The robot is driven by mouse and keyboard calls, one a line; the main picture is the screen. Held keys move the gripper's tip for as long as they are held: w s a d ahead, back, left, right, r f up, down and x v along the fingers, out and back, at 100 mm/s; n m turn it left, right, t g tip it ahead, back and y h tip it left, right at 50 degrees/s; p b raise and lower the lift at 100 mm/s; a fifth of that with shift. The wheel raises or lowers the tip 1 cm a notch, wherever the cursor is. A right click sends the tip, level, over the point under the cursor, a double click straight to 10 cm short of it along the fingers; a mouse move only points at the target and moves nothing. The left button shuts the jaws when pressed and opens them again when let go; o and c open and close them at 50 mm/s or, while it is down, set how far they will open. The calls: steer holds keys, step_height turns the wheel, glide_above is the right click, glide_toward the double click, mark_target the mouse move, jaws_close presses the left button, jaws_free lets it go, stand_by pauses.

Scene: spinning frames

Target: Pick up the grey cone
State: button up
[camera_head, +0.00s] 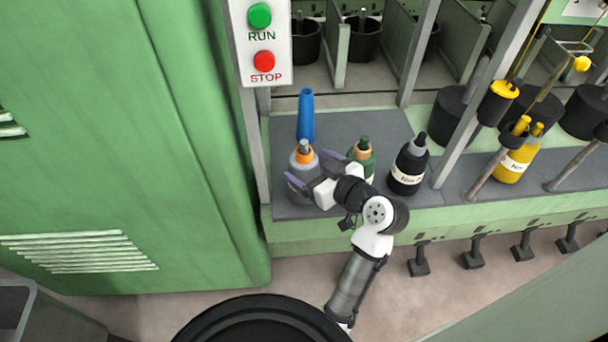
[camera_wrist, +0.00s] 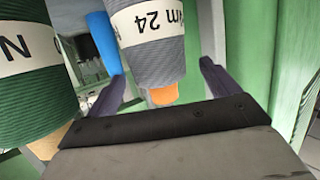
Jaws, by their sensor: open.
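One finger crosses in front of the cone in the head view. In the wrist view, the grey cone (camera_wrist: 152,45) with its "Nm 24" label appears upside down, between the lines of the open fingers (camera_wrist: 162,76). No contact shows, and I cannot tell how deep the cone sits between the fingers.
A green cone (camera_head: 363,152) stands close by on the right, partly behind my gripper; it is large in the wrist view (camera_wrist: 32,75). A blue cone (camera_head: 306,115) stands behind. A black cone (camera_head: 408,168) and yellow cones (camera_head: 517,160) are farther right. A metal post (camera_head: 248,140) rises at left.

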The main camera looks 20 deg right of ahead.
steer(key=p+x, duration=0.1)
steer(key=x, duration=0.4)
steer(key=shift+d+f, duration=0.1)
steer(key=c, duration=1.3)
